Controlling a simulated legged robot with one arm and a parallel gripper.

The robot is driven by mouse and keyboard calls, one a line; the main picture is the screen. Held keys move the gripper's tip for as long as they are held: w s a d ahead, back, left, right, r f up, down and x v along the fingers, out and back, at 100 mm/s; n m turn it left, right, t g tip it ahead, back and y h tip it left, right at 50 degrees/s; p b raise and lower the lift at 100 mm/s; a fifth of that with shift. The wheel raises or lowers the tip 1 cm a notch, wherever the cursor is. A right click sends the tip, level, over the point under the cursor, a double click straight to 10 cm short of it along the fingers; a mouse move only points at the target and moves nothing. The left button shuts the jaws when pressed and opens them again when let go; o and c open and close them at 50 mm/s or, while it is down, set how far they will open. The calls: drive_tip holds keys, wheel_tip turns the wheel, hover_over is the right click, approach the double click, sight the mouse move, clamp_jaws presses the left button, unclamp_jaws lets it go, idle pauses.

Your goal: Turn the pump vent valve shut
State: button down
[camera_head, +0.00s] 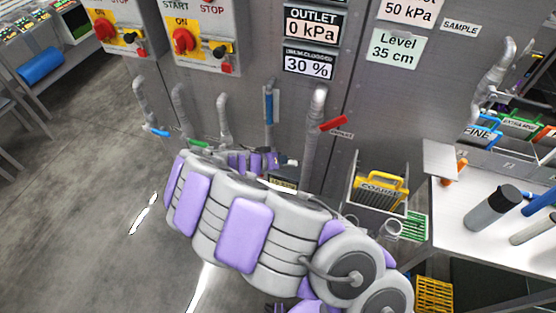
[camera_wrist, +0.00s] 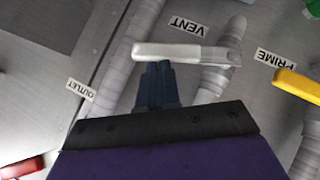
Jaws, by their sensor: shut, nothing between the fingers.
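The vent valve's white lever (camera_wrist: 180,52) is in the wrist view, beside an upside-down VENT label (camera_wrist: 189,24). Its pivot is at the right end on the grey vent pipe (camera_wrist: 213,80), and the lever points left, roughly crosswise to that pipe. My gripper (camera_wrist: 154,68) is shut and empty. Its dark fingertips are right at the lever's near edge, close to the free end; I cannot tell if they touch.
In the wrist view a yellow lever (camera_wrist: 298,86) by the PRIME label is at right, and a red lever (camera_wrist: 30,165) is at lower left. In the head view the red outlet lever (camera_head: 333,123) and a blue upright lever (camera_head: 269,106) are close to my arm. A worktable (camera_head: 455,215) is at right.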

drive_tip(key=d+y, duration=0.1)
drive_tip(key=d+m+y, duration=0.1)
drive_tip(key=d, duration=0.1)
drive_tip(key=shift+s+f+b, duration=0.15)
drive_tip(key=shift+f+b, duration=0.15)
drive_tip(key=shift+f, duration=0.05)
drive_tip(key=f+m+y, duration=0.1)
drive_tip(key=a+f+m+t+y, duration=0.1)
drive_tip(key=y, duration=0.1)
drive_tip(key=shift+s+a, duration=0.1)
drive_tip(key=shift+s, duration=0.1)
idle(0.3)
drive_tip(key=shift+r, duration=0.1)
